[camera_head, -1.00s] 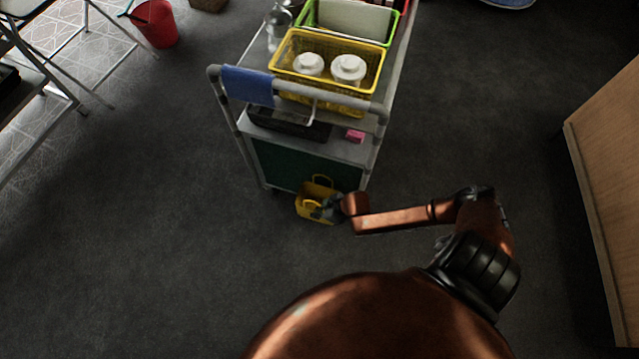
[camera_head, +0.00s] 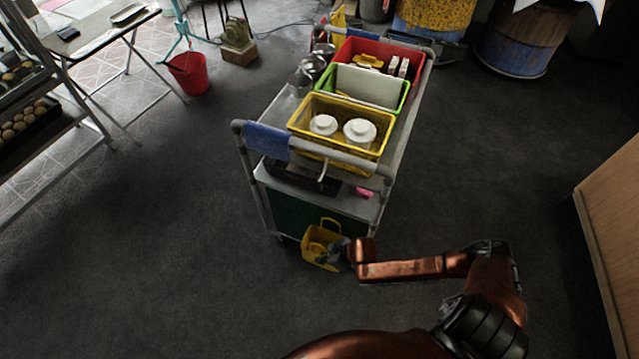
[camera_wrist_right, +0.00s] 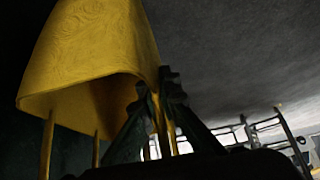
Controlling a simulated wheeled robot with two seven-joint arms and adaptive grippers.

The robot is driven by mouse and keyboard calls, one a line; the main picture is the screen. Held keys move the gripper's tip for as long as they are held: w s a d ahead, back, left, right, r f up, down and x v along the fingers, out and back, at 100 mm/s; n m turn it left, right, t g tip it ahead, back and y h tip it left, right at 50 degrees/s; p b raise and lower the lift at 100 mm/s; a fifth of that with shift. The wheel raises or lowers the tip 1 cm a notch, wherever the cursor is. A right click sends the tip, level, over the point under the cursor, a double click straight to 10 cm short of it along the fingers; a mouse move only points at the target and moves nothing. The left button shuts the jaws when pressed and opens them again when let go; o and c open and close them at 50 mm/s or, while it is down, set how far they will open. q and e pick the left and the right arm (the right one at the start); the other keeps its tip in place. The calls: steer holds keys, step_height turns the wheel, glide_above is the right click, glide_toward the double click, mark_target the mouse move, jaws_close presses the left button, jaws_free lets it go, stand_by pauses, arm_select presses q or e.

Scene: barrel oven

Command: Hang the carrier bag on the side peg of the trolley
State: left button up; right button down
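The yellow carrier bag (camera_head: 318,250) is low down at the near end of the trolley, in front of its dark green lower panel; I cannot tell whether it touches the floor. Its handle loop stands up. My right gripper (camera_head: 338,252) is at the bag's right side. In the right wrist view the bag (camera_wrist_right: 95,55) appears upside down, and the fingertips (camera_wrist_right: 157,88) are close together at its edge, beside a strap. The trolley (camera_head: 262,180) has a pale side peg (camera_head: 322,170) below its top near rail, with nothing on it. My left gripper is out of view.
A blue cloth (camera_head: 267,140) hangs on the trolley's near rail. Yellow (camera_head: 340,149), green and red baskets stand on top. A wooden cabinet (camera_head: 612,235) is at the right, a red bucket (camera_head: 190,74) at the back left. The floor left of the trolley is clear.

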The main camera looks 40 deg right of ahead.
arm_select(q)
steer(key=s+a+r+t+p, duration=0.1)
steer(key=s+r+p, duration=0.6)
steer(key=p, duration=1.1)
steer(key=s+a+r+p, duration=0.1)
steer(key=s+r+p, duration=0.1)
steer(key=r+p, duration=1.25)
arm_select(e)
steer(key=s+a+r+p, duration=0.1)
steer(key=a+r, duration=0.3)
steer(key=r, duration=0.7)
steer(key=s+a+r+p, duration=0.1)
steer(key=a+r, duration=0.4)
steer(key=r, duration=0.5)
steer(key=s+a+r+p, duration=0.15)
steer(key=a+r, duration=0.25)
steer(key=r, duration=0.7)
arm_select(q)
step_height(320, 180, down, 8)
steer(key=b, duration=0.5)
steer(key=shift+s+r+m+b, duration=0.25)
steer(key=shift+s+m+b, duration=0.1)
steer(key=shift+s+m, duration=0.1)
arm_select(e)
steer(key=w+d+f, duration=0.1)
steer(key=w+d, duration=0.3)
steer(key=d, duration=0.4)
steer(key=shift+w+d+f, duration=0.2)
steer(key=shift+w+f, duration=0.1)
steer(key=shift+w, duration=0.05)
